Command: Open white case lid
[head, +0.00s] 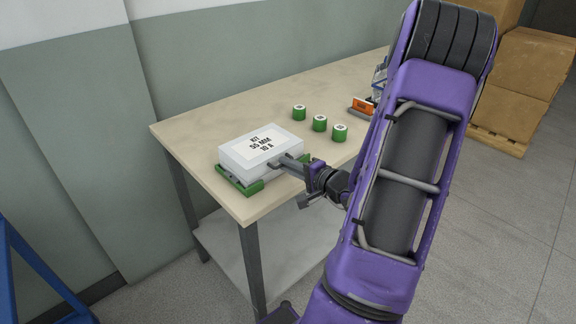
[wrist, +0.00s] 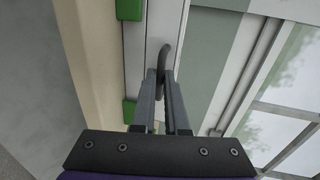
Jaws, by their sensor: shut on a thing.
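The white case (head: 260,152) sits near the left end of the table, its lid down, with a label reading "KIT 35 MM 10 A". Green holders (head: 238,182) stand at its base, and green pieces also show beside it in the wrist view (wrist: 129,110). My gripper (head: 283,163) reaches the front side of the case. In the wrist view, my gripper's fingers (wrist: 163,88) are shut on a dark curved handle (wrist: 163,58) on the case (wrist: 158,25). Part of the handle is hidden between the fingers.
The table (head: 210,118) has several green cylinders (head: 319,123) to the right of the case. An orange sign or box (head: 363,105) stands farther right, partly hidden by my arm. A wall is behind the table. Cardboard boxes (head: 520,80) stand on a pallet at the far right.

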